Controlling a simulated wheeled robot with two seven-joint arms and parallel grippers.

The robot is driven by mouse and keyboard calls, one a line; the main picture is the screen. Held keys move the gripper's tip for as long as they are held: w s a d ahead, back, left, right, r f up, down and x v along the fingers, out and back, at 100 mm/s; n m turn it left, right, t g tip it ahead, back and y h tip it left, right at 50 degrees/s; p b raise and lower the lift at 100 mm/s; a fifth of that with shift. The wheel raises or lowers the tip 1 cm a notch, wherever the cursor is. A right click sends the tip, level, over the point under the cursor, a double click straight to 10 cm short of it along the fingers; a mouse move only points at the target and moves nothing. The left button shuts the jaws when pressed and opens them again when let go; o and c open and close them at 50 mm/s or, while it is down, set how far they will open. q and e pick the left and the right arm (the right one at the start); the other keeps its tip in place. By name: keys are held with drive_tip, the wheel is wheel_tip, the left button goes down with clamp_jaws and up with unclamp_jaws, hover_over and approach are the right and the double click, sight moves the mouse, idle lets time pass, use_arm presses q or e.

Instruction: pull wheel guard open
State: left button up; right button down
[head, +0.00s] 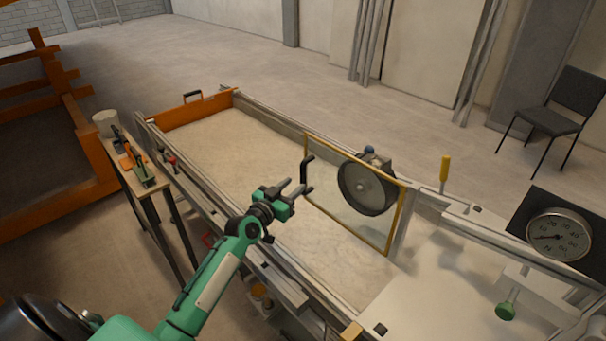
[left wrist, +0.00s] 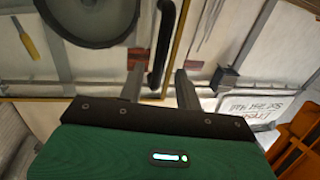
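The wheel guard (head: 333,212) is a clear panel in a yellow frame, standing upright across the sandbed. The dark wheel (head: 367,188) shows behind it, and also at the top of the left wrist view (left wrist: 88,12). The guard's black bar handle (head: 305,171) is on its left side. My left gripper (head: 299,187) is open at the handle's lower part. In the left wrist view the handle (left wrist: 164,42) runs between the two open fingers (left wrist: 162,80); whether either finger touches it I cannot tell. My right gripper is not in view.
The sandbed (head: 230,150) has metal side rails and an orange end board (head: 188,110). A narrow tool table (head: 143,190) stands to its left. A yellow-handled lever (head: 445,168), a dial gauge (head: 558,236) and a green knob (head: 506,310) are at the right.

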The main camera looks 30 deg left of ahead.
sight(303, 177)
use_arm(q)
drive_tip(key=w, duration=0.5)
drive_tip(key=shift+w+d+p, duration=0.4)
clamp_jaws()
